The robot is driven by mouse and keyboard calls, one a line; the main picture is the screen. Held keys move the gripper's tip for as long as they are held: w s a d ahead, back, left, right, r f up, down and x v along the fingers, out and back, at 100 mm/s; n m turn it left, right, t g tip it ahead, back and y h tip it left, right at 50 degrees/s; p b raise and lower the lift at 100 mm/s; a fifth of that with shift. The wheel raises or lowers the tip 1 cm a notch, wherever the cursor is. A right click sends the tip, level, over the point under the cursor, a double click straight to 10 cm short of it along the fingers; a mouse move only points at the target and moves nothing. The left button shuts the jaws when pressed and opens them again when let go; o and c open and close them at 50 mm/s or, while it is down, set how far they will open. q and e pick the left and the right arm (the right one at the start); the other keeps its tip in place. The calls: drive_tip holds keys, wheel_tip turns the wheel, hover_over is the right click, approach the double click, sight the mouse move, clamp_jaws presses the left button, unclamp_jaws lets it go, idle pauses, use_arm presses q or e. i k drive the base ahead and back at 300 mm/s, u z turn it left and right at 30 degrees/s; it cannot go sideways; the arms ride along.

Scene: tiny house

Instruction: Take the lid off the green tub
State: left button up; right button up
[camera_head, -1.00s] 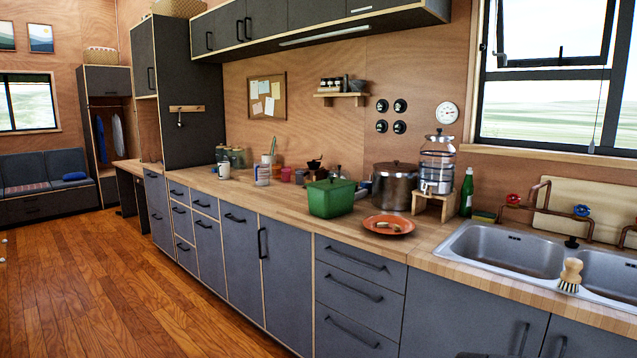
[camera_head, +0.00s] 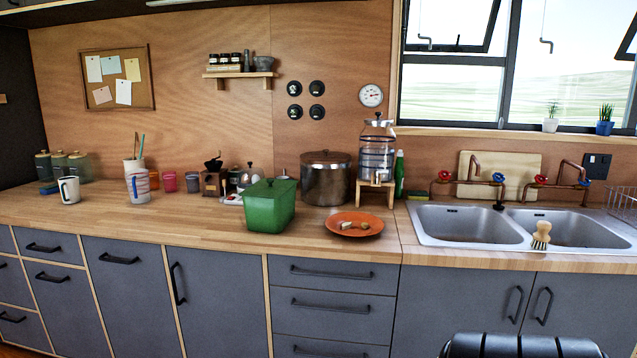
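The green tub (camera_head: 268,212) stands upright on the wooden counter, left of an orange plate. The inside of the tub is hidden by the lid. Neither of my grippers shows in the head view.
The orange plate (camera_head: 354,224) holds small pieces of food. A steel pot (camera_head: 326,180) and a glass dispenser on a wooden stand (camera_head: 374,192) are behind. A grinder (camera_head: 213,180) stands behind left. The counter (camera_head: 180,222) is clear left of the tub. The sink (camera_head: 470,224) is at right.

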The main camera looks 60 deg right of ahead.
sight(273, 188)
drive_tip(key=z, duration=1.05)
drive_tip(key=i, duration=1)
drive_tip(key=z, duration=1)
